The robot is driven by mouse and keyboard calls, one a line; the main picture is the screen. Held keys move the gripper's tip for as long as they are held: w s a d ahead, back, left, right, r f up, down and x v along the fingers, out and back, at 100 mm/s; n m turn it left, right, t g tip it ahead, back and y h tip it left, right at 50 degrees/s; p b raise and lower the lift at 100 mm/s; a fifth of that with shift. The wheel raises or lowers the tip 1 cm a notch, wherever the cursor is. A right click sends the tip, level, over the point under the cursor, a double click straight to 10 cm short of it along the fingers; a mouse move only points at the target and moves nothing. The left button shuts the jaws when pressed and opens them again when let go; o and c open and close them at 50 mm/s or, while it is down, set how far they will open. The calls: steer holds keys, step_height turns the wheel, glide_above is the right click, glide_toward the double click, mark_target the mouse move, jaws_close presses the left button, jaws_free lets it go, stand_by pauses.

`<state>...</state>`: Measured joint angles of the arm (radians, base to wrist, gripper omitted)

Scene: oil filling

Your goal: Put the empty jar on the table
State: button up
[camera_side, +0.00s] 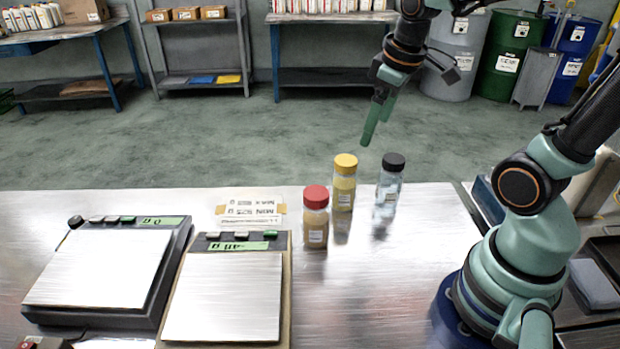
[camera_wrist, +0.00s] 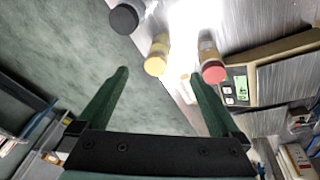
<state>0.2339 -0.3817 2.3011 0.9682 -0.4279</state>
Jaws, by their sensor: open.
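The clear, empty-looking jar with a black lid (camera_side: 389,190) stands upright on the metal table (camera_side: 415,270), near its back edge. In the wrist view its black lid (camera_wrist: 125,17) is at the top, with the body partly cut off. A yellow-lidded jar (camera_side: 343,187) with yellowish contents stands just left of it. A red-lidded jar (camera_side: 315,225) with tan contents stands further left and nearer the camera. My gripper (camera_side: 368,135) is above and behind the jars, pointing down. The wrist view shows its fingers (camera_wrist: 160,74) spread apart, with nothing held between them.
Two scales stand at the left: a dark one (camera_side: 100,268) and a tan-edged one (camera_side: 223,298), both with bare plates. A paper label sheet (camera_side: 251,210) lies behind the scales. The table is clear in front of the jars.

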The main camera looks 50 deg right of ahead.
steer(key=s+a+r+m+t, duration=0.2)
steer(key=a, duration=0.5)
steer(key=shift+r+t+y, duration=0.3)
steer(key=shift+a, duration=0.1)
